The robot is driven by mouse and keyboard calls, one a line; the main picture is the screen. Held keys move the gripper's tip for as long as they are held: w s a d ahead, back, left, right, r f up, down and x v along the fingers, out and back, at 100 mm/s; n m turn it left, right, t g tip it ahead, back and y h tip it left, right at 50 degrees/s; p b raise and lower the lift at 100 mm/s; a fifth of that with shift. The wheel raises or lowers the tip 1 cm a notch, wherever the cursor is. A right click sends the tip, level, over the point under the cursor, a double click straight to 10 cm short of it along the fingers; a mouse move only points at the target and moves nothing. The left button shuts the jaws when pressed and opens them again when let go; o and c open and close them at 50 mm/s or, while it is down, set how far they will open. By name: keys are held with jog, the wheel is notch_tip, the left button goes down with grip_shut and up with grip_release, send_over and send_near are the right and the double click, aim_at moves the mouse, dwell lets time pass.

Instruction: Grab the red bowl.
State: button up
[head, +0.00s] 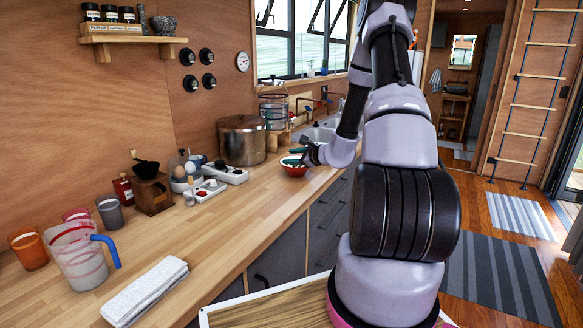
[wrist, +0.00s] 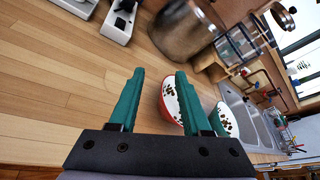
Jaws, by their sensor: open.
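The red bowl (head: 293,171) stands upright on the wooden counter, near its front edge. In the wrist view the bowl (wrist: 171,103) shows a red outer wall and a white inside with dark specks. My gripper (head: 293,156) is at the bowl, reaching in from the right. In the wrist view my gripper (wrist: 160,75) has two green fingers spread apart. The right finger passes across the bowl and hides part of it. The bowl's left rim shows in the gap between the fingers. I cannot tell whether a finger touches the bowl.
A large metal pot (head: 242,140) stands behind the bowl to the left. The sink (head: 318,134) is beyond the bowl. The counter between the bowl and the folded towel (head: 145,291) is mostly clear.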

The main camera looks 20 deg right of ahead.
aim_at(286, 167)
jog(key=d+f, duration=0.1)
jog(key=d+f+m+h, duration=0.1)
jog(key=f, duration=0.1)
jog(key=w+d+f+m+h, duration=0.1)
jog(key=f, duration=0.1)
jog(key=shift+w+d+f, duration=0.1)
jog(key=shift+d, duration=0.25)
jog(key=x, duration=0.4)
jog(key=shift+w+d+f, duration=0.1)
jog(key=shift+w+f, duration=0.05)
jog(key=shift+w, duration=0.2)
jog(key=shift+x, duration=2.9)
grip_shut()
